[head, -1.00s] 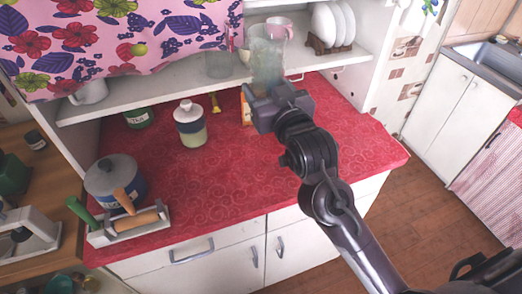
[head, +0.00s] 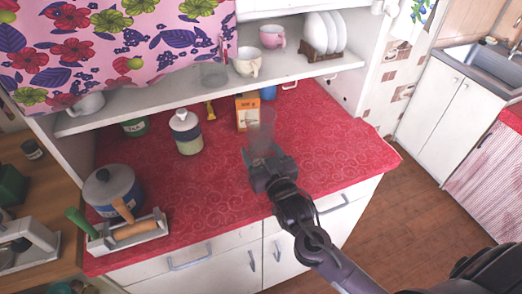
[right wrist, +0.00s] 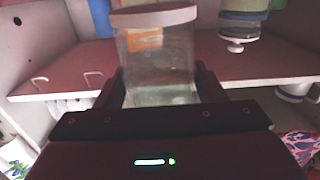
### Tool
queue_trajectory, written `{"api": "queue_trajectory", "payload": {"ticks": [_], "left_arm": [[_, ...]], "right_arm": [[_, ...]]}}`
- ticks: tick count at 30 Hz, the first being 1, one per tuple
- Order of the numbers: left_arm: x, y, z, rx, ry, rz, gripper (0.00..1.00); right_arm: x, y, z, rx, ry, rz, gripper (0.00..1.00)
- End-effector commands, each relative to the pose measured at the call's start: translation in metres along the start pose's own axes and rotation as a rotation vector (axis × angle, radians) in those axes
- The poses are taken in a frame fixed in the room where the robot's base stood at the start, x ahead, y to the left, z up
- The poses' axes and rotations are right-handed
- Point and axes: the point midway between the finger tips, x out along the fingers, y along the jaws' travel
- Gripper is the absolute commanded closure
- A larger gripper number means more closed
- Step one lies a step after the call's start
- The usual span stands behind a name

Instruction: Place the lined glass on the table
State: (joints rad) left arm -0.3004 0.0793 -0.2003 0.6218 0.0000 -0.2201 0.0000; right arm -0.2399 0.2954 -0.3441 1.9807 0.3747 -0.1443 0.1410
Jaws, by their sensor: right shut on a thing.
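The lined glass (head: 262,126) is a clear, see-through tumbler, upright over the red-covered table (head: 330,135) in front of an orange box. My right gripper (head: 265,153) is shut on its near side. In the right wrist view the glass (right wrist: 156,62) sits between the fingers of my right gripper (right wrist: 160,90). I cannot tell whether its base touches the cloth. Its lines are too faint to make out. My left gripper is not in view.
An orange box (head: 247,110) and blue container (head: 268,92) stand behind the glass. A lidded jar (head: 187,135), pot (head: 112,185) and utensil caddy (head: 128,235) stand left. The shelf (head: 150,107) holds cups, another glass (head: 214,75) and plates. The right cloth is clear.

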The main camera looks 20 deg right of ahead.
Motion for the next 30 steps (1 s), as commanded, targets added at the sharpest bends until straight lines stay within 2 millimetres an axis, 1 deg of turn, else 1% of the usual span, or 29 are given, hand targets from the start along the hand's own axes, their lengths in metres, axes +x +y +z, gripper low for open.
{"api": "queue_trajectory", "payload": {"ticks": [8, 12, 13, 17, 25, 27, 30], "left_arm": [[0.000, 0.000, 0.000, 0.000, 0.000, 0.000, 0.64], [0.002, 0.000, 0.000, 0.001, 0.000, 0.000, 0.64], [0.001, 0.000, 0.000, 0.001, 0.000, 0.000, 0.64], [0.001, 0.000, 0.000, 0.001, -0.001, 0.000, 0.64], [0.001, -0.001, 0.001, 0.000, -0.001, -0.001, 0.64], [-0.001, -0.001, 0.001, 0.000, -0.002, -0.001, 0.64], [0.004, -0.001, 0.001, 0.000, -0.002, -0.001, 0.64]], "right_arm": [[0.000, 0.000, -0.001, 0.002, 0.008, 0.001, 0.66], [0.000, 0.000, 0.003, 0.002, 0.007, 0.001, 0.66], [0.000, 0.000, 0.005, 0.001, 0.001, 0.000, 0.33], [0.000, 0.000, 0.005, 0.001, 0.000, 0.000, 0.16], [0.000, 0.000, 0.004, 0.001, 0.001, 0.000, 0.15], [0.000, 0.000, 0.001, 0.001, 0.001, 0.000, 0.15], [-0.010, 0.000, 0.005, 0.001, -0.002, 0.000, 0.15]]}}
